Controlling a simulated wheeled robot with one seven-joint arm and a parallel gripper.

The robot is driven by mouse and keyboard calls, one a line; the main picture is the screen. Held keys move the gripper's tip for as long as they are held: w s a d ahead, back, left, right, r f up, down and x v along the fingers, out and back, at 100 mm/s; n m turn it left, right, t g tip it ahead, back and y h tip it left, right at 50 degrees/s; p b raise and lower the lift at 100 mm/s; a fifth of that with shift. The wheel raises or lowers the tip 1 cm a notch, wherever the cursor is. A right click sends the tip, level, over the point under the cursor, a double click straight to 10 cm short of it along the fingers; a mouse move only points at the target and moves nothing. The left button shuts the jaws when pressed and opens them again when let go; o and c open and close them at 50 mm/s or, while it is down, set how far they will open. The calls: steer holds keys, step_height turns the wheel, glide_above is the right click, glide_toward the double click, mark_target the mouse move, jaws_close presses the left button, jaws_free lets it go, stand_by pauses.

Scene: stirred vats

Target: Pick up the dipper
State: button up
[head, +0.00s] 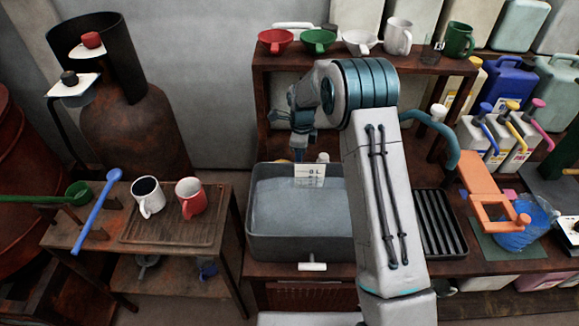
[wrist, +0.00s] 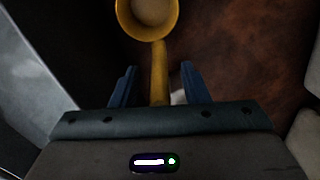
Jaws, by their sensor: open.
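A yellow dipper shows in the wrist view, with its round cup (wrist: 148,14) at the top and its straight handle (wrist: 159,70) running down between my fingers. My gripper (wrist: 160,82) is open, one blue finger on each side of the handle with gaps visible. In the head view my gripper (head: 299,152) points down over the back of the grey basin (head: 262,238). I cannot make out the yellow dipper in the head view. A blue ladle (head: 98,210) and a green ladle (head: 40,198) lie on the left table.
A white and a red mug (head: 190,197) stand on a wooden tray (head: 150,238) at left. A shelf (head: 290,62) with bowls and mugs stands behind the basin. Pump bottles (head: 500,140), a black rack (head: 440,222) and an orange bracket (head: 483,188) are at right.

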jaws_close()
steer(key=shift+r, duration=0.15)
